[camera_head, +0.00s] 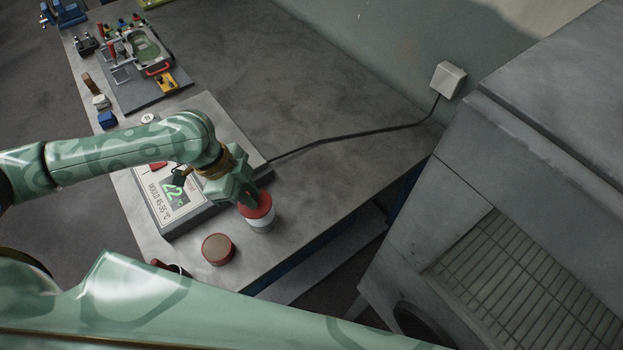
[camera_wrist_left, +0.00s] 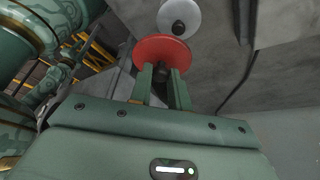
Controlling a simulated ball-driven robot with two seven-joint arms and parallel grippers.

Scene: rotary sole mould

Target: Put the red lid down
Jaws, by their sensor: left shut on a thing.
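My left gripper (camera_head: 245,197) is shut on the red lid (camera_head: 258,207), at the near end of the bench. In the left wrist view, the round red lid (camera_wrist_left: 162,50) sits at the tips of the two fingers (camera_wrist_left: 165,82), with a dark part between them. A white round container (camera_head: 261,225) shows just below the lid in the head view. In the left wrist view, a white disc with a dark centre (camera_wrist_left: 179,17) lies beyond the lid. I cannot tell whether lid and container touch. My right gripper is out of view.
A round red-rimmed piece with a brownish top (camera_head: 218,249) lies nearby on the bench. A display unit (camera_head: 172,203) is beside my left gripper. A cable (camera_head: 350,137) crosses the bench. A fixture board (camera_head: 145,75) stands at the far end.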

